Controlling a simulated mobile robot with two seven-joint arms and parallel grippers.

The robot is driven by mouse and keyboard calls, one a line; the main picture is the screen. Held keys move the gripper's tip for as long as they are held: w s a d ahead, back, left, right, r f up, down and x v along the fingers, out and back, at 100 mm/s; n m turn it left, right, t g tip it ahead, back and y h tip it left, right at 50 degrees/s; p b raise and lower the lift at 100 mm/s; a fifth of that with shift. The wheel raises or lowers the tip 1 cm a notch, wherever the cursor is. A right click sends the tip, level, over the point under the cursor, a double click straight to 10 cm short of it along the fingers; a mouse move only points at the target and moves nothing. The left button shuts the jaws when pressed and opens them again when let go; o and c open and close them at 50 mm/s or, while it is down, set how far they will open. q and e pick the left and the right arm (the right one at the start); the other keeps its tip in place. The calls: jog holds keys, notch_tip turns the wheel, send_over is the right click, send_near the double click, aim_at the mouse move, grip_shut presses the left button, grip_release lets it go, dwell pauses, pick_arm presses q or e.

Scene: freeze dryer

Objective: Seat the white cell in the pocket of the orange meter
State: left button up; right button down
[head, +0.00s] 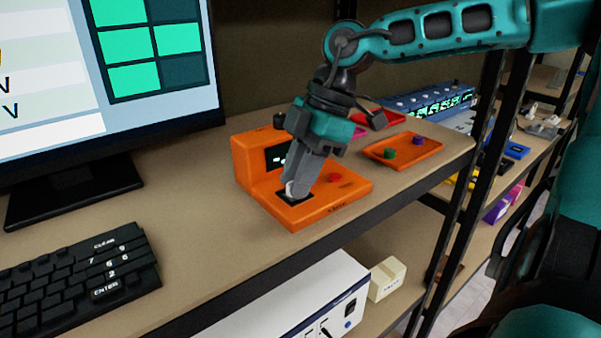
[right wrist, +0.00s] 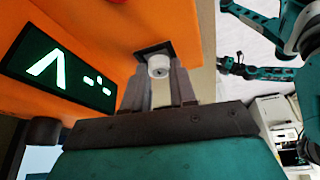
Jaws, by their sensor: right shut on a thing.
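The orange meter (head: 335,200) stands on the shelf with a dark display, a red button and a black square pocket (head: 293,198) at its front left. In the right wrist view the meter (right wrist: 105,22) fills the upper left. My right gripper (head: 297,190) points down at the pocket, shut on the white cell (right wrist: 159,66). The cell is at the dark pocket (right wrist: 153,49); how deep it sits cannot be told. In the head view the fingers mostly hide the cell. A dark gripper on a teal arm, likely my left (right wrist: 230,66), shows far off, too small to read.
An orange tray (head: 427,154) with a green and a purple piece lies right of the meter. A monitor (head: 110,140) and a black keyboard (head: 75,285) are at left. Bare shelf lies before the meter. A white box (head: 290,305) and a cream block (head: 387,279) are below.

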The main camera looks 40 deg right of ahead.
jog(key=shift+s+f, duration=0.3)
jog(key=shift+f, duration=0.4)
jog(key=c, duration=0.8)
grip_release()
jog(key=shift+w+g, duration=0.1)
jog(key=shift+g, duration=0.2)
jog(key=shift+r, duration=0.25)
jog(key=v, duration=0.4)
jog(key=p+v, duration=0.1)
jog(key=v, duration=0.8)
jog(key=shift+w+d+r+p, duration=0.1)
jog(key=shift+w+r+p, duration=0.1)
jog(key=shift+r+p, duration=0.15)
